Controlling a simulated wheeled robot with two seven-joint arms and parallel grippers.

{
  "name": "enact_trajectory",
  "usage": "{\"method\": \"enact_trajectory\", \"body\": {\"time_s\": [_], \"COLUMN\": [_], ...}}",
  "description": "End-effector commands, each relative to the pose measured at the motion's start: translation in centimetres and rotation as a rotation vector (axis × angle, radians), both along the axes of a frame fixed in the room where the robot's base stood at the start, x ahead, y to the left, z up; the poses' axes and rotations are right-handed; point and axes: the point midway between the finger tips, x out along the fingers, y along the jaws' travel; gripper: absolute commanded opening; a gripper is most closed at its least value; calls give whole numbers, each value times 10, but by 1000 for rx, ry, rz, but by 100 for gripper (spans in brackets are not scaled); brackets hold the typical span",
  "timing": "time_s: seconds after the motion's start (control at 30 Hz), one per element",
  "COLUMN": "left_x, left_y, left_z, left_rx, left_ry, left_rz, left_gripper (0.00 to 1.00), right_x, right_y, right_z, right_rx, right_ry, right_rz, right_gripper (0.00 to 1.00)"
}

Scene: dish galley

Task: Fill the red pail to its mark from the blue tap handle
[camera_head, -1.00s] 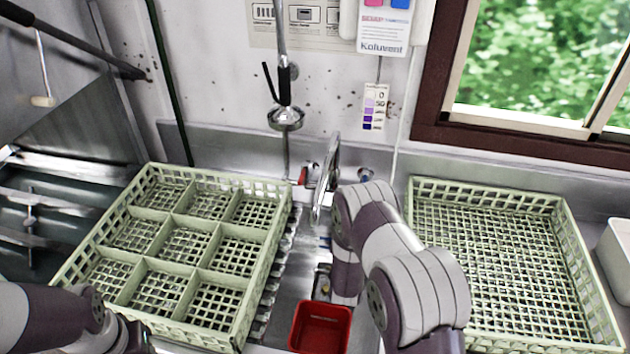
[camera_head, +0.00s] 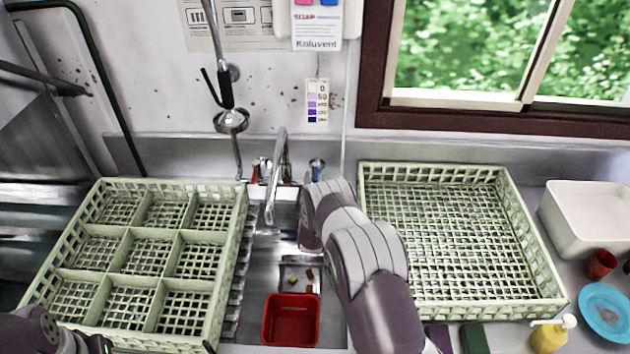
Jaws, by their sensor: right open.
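The red pail (camera_head: 291,321) stands in the sink near the bottom of the head view, its open top facing up. No mark on it can be made out. The blue tap handle (camera_head: 317,168) is at the back of the sink, right of the curved metal tap (camera_head: 279,170). The spout ends behind the pail, and I see no clear stream. My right gripper (camera_head: 309,242) is open, in front of and below the blue handle, apart from it; its fingertips are largely hidden by my arm. My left gripper (camera_head: 72,343) is at the bottom left edge, its jaws unclear.
A red tap handle (camera_head: 257,170) sits left of the tap. A divided green rack (camera_head: 233,250) stands left and an open green rack (camera_head: 515,220) right. A spray head (camera_head: 231,121) hangs above. A white bin (camera_head: 585,228), blue plate (camera_head: 607,312) and yellow bottle (camera_head: 549,337) are at right.

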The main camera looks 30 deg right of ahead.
Motion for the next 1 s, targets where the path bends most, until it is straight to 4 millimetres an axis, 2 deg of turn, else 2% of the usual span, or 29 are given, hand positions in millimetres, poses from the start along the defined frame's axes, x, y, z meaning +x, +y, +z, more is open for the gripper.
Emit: {"method": "enact_trajectory", "body": {"time_s": [0.07, 0.2, 0.43, 0.7, 1.0], "left_x": [0, 0, 0, 0, 0], "left_y": [0, 0, 0, 0, 0], "left_z": [0, 0, -5, -38, -39], "left_rx": [0, 0, 0, 0, 0], "left_ry": [0, 0, 0, 0, 0], "left_rz": [0, 0, 0, 0, 0], "left_gripper": [43, 43, 43, 43, 43], "right_x": [0, 0, -1, -7, -8], "right_y": [0, 0, -2, -17, -17], "right_z": [0, 0, -2, -5, 1], "right_rx": [0, 0, -1, -2, 0], "right_ry": [0, 0, -1, -4, 0], "right_rz": [0, 0, 19, 234, 284], "right_gripper": [41, 0, 0, 0, 0]}}
